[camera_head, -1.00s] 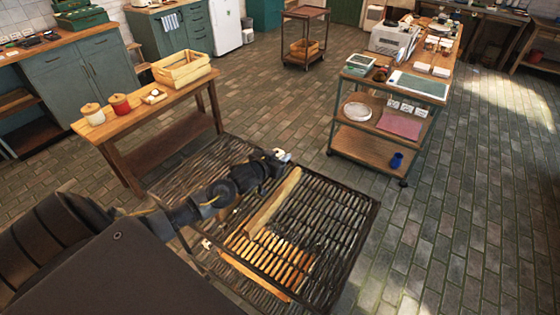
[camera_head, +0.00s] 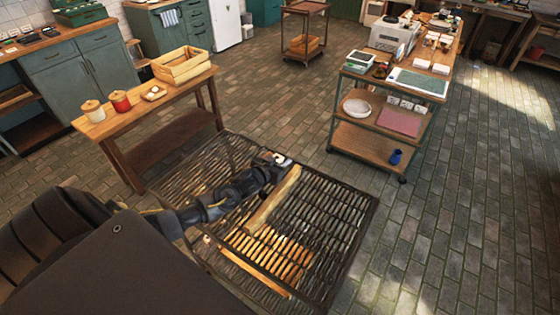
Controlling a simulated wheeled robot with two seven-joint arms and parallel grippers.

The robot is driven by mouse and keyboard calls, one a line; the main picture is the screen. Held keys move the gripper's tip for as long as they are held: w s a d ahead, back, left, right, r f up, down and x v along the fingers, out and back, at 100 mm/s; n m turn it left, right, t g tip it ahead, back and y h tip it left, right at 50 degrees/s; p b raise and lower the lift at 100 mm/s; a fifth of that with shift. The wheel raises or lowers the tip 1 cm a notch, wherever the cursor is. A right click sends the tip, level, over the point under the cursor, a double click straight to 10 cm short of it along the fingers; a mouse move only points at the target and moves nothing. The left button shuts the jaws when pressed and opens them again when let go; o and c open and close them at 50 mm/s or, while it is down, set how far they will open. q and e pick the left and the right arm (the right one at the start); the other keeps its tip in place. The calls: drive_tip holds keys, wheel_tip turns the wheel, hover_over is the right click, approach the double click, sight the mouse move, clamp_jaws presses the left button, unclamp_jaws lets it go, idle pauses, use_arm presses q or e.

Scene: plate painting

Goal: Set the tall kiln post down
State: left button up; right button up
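A long pale, post-like bar (camera_head: 272,199) shows at the dark slatted metal rack (camera_head: 352,232); it may be the tall kiln post. It runs slantwise in the picture, its upper end close to my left gripper (camera_head: 283,162). I cannot tell whether the bar stands, leans or lies. My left gripper is at the end of the dark arm coming in from the left, over the rack's far part. Its fingers are too small to tell whether they are open, shut or touching the bar. My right gripper is not in view.
A wooden bench (camera_head: 146,98) with a crate (camera_head: 182,66) and two lidded jars stands behind the rack at left. A shelved cart (camera_head: 372,145) with a blue vessel (camera_head: 396,157) stands at right. Brick floor (camera_head: 460,220) is clear at right.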

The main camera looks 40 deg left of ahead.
use_arm(q)
drive_tip(key=shift+o, duration=1.2)
drive_tip(key=shift+r, duration=0.2)
drive_tip(key=shift+s, duration=0.35)
drive_tip(key=b+v, duration=0.2)
drive_tip(key=v, duration=0.9)
drive_tip(key=shift+s+d+r, duration=0.1)
drive_tip(key=shift+r, duration=0.15)
